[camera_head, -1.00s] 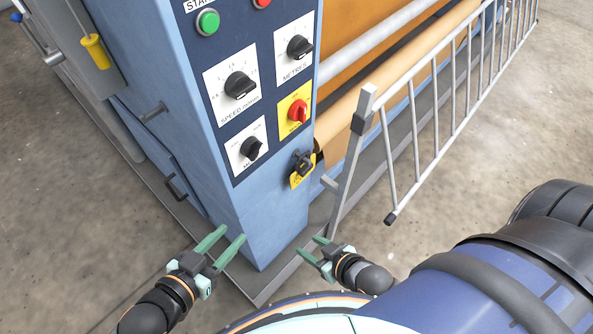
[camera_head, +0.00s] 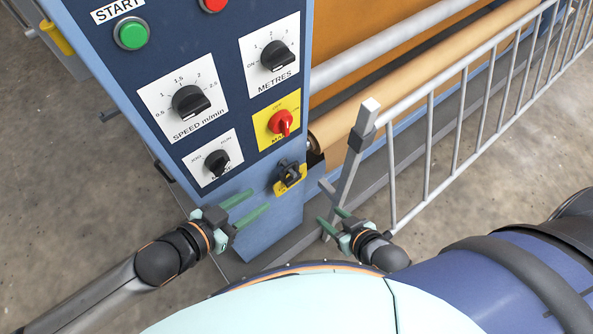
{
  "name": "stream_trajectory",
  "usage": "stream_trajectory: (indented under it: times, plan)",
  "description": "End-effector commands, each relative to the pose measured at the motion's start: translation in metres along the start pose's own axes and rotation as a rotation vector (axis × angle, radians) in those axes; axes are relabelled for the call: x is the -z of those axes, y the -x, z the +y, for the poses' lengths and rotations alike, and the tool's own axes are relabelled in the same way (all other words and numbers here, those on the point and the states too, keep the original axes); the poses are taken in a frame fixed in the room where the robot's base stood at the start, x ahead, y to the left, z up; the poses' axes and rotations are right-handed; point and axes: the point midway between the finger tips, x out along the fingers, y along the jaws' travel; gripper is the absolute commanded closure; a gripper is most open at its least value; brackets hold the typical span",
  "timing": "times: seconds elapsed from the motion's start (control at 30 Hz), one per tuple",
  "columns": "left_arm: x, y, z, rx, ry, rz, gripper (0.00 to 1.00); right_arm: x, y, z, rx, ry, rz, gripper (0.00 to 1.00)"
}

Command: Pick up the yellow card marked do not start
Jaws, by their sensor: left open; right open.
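A small yellow card (camera_head: 279,188) sits at the lower right of the machine's blue control cabinet, below the red rotary switch. A dark clip or padlock (camera_head: 290,172) covers much of it, and its marking is too small to read. My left gripper (camera_head: 260,202) is open and empty, a little to the left of the card and slightly lower in the picture. My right gripper (camera_head: 329,217) is open and empty, to the right of the card and lower, near the foot of the gate post.
The cabinet carries a green start button (camera_head: 132,34), a red button, black dials (camera_head: 191,102) and a red switch (camera_head: 281,122) on a yellow plate. A grey barred gate (camera_head: 429,150) stands to the right, its post (camera_head: 352,160) close to my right gripper. A tan roller (camera_head: 400,90) lies behind it.

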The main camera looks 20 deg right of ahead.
Motion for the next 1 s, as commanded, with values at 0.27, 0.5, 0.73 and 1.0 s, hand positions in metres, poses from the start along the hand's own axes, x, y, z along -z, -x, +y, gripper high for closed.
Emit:
stream_trajectory:
  times: [0.27, 0.5, 0.73, 1.0]
  plan:
    - [0.001, -0.047, 0.0, 0.0, -0.001, 0.001, 0.57, -0.003, -0.003, -0.001, 0.001, -0.002, 0.0, 0.5]
    - [0.0, -0.065, 0.0, 0.0, -0.001, 0.0, 0.57, -0.005, -0.004, -0.001, 0.002, -0.002, 0.0, 0.5]
    - [0.0, -0.099, 0.0, 0.0, -0.002, 0.001, 0.57, -0.008, -0.007, -0.001, 0.002, -0.002, 0.0, 0.5]
    - [0.0, -0.119, 0.0, 0.0, -0.002, -0.001, 0.57, -0.01, -0.009, 0.0, 0.001, -0.002, -0.001, 0.5]
